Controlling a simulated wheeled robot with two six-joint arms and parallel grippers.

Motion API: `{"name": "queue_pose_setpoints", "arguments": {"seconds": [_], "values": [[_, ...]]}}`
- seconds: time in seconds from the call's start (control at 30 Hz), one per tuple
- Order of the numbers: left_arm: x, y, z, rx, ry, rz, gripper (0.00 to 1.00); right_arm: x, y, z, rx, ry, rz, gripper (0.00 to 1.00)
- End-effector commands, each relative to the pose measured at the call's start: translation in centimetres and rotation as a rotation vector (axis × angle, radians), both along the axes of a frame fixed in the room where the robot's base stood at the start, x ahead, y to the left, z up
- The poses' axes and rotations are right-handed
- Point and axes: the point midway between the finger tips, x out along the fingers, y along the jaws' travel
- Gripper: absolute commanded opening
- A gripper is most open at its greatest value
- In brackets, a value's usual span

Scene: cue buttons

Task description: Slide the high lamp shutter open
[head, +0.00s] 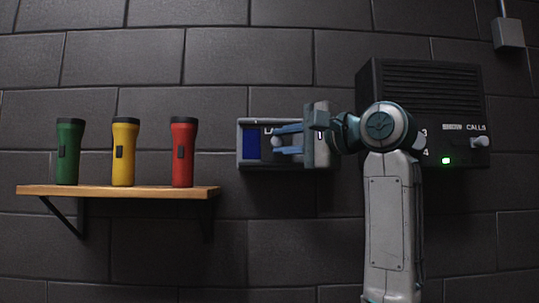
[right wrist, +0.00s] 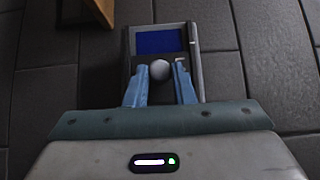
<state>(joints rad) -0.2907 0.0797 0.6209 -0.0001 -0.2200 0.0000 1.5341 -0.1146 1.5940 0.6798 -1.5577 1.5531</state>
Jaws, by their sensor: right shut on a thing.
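The lamp shutter box (head: 244,163) is a grey wall unit in the middle of the head view, with a dark blue panel (head: 251,144) at its left end. The right wrist view shows the same blue panel (right wrist: 158,41) at the far end of the box. A pale round knob (right wrist: 160,70) on the dark shutter sits between the blue fingers of my right gripper (right wrist: 163,78). In the head view my right gripper (head: 278,141) reaches in from the right and is shut on this knob. It hides most of the box's lettering and right part. My left gripper is out of view.
Green (head: 70,150), yellow (head: 124,150) and red (head: 184,150) flashlights stand on a wooden shelf (head: 205,191) at left. A dark slatted call box (head: 425,85) with a lit green button (head: 446,161) hangs at right, partly behind my right arm.

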Motion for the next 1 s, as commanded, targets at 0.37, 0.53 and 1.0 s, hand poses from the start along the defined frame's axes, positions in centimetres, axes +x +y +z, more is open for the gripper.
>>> {"name": "queue_pose_setpoints", "arguments": {"seconds": [0.37, 0.53, 1.0], "values": [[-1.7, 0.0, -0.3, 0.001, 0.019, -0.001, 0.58, 0.5, -2.4, -0.1, 0.000, 0.008, -0.011, 0.00], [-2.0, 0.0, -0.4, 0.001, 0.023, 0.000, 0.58, 0.5, -2.4, -0.1, 0.000, 0.008, -0.011, 0.00], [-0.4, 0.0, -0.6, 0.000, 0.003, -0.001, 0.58, 0.2, -2.6, -0.2, 0.000, 0.007, -0.010, 0.44]]}}
